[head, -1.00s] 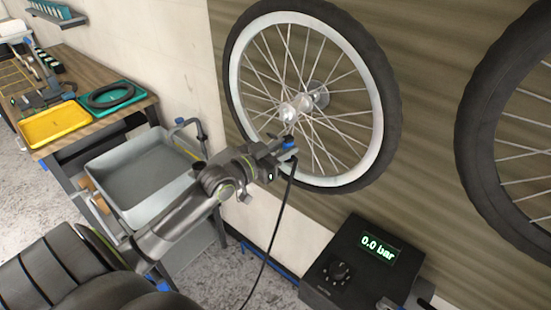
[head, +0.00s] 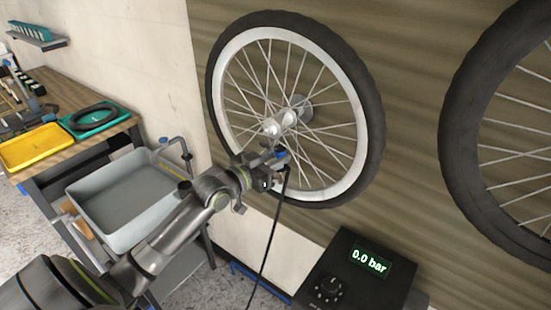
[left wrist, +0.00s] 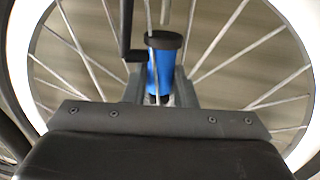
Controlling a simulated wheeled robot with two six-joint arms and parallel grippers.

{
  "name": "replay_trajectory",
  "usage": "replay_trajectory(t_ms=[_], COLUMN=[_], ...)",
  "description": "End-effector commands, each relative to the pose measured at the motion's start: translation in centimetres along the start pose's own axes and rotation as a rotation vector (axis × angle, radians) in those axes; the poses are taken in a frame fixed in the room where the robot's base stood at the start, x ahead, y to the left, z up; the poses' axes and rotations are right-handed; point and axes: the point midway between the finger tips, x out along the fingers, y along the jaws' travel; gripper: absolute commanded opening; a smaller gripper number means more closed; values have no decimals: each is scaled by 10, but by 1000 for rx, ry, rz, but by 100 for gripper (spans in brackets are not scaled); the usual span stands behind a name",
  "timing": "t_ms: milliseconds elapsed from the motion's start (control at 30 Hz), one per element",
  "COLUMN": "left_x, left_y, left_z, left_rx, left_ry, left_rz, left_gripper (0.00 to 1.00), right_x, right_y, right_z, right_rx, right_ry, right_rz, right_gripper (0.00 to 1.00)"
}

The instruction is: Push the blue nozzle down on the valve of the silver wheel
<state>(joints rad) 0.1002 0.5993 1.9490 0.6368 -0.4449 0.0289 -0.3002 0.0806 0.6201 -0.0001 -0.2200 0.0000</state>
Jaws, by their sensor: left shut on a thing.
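The silver wheel (head: 361,135) hangs upright in front of the wall panel, with a black tyre. My left gripper (head: 276,156) is shut on the blue nozzle (head: 282,154), in front of the wheel's lower spokes, below the hub. In the left wrist view the blue nozzle (left wrist: 166,70) stands upright with a black collar on top, between the gripper's fingers. A black hose hangs from it. Thin rods or spokes pass by the nozzle. I cannot make out the valve or whether the nozzle touches it. My right gripper is not in view.
A black pump box (head: 345,275) reading 0.0 bar stands below the wheel. A second wheel (head: 462,130) hangs at the right. A grey basin (head: 125,205), a yellow tray (head: 35,150) and a teal tray (head: 105,125) are at the left.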

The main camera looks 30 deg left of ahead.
Motion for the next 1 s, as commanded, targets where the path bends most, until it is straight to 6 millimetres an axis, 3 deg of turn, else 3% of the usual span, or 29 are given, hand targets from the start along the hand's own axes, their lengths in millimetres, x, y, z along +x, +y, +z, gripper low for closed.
replay_trajectory(t_ms=[1000], left_x=[0], left_y=[0], left_z=[5], left_rx=[0], left_ry=[1], left_rz=[0], left_gripper=[4], right_x=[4], right_y=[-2], right_z=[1], right_rx=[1], right_ry=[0], right_rz=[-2], right_gripper=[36])
